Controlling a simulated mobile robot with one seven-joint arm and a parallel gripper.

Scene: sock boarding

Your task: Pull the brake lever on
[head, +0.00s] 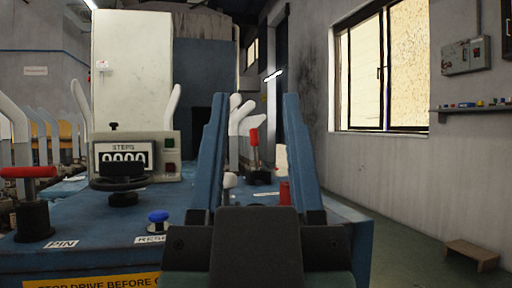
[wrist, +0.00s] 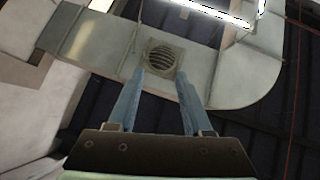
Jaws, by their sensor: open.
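My gripper (head: 255,97) is open and empty, its two blue fingers pointing up and spread apart in the middle of the head view. It also shows open in the wrist view (wrist: 160,76). A lever with a red grip (head: 253,137) stands nearly upright on a dark base on the blue machine top (head: 115,222). It appears between the fingers but farther off, not touched. No brake label is readable, so I cannot be sure it is the brake lever. A red T-handle (head: 29,172) stands at far left by a PIN label. The wrist view shows no lever.
A STEPS counter (head: 124,158), a dark handwheel (head: 120,183) and a blue button (head: 158,216) sit left of my gripper. A white knob (head: 229,180) and red cylinder (head: 285,192) show between the fingers. White foot-shaped forms stand behind. The wrist view shows a ceiling duct (wrist: 105,45).

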